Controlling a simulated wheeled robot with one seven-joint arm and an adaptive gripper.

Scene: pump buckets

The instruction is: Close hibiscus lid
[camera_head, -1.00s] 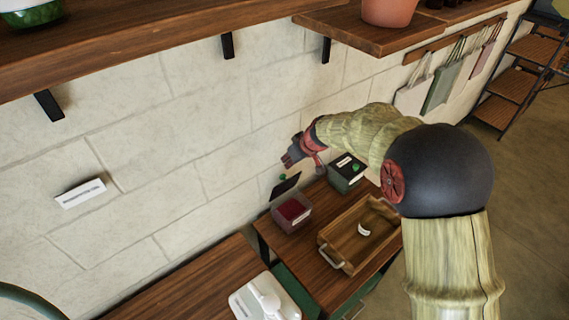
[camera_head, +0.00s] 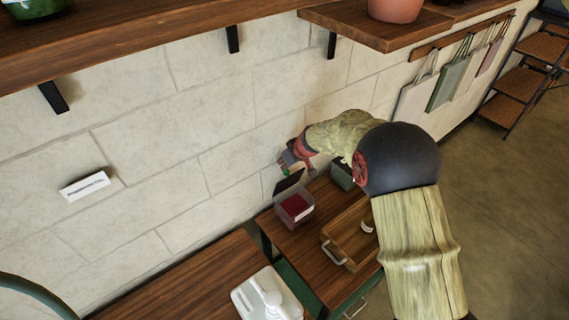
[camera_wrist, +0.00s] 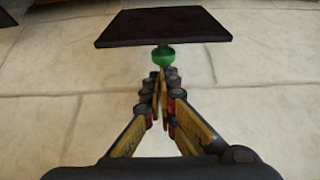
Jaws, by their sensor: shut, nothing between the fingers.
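The hibiscus box (camera_head: 294,209) is a small clear container with dark red contents and a white label, standing on the wooden table. Its dark square lid (camera_head: 288,181) is raised at the back edge, tilted up toward the wall. In the wrist view the lid (camera_wrist: 163,27) shows as a dark panel with a green knob (camera_wrist: 163,55) on its wall-facing side. My gripper (camera_head: 283,164) is behind the lid, between it and the wall. In the wrist view my gripper (camera_wrist: 160,80) has its fingertips together just below the knob; I cannot tell whether they touch it.
A second dark green box (camera_head: 342,175) stands to the right, partly hidden by my arm. A wooden tray (camera_head: 347,243) with metal handles is in front of it. A white appliance (camera_head: 266,297) is at the lower left. A wooden shelf (camera_head: 375,38) overhangs above.

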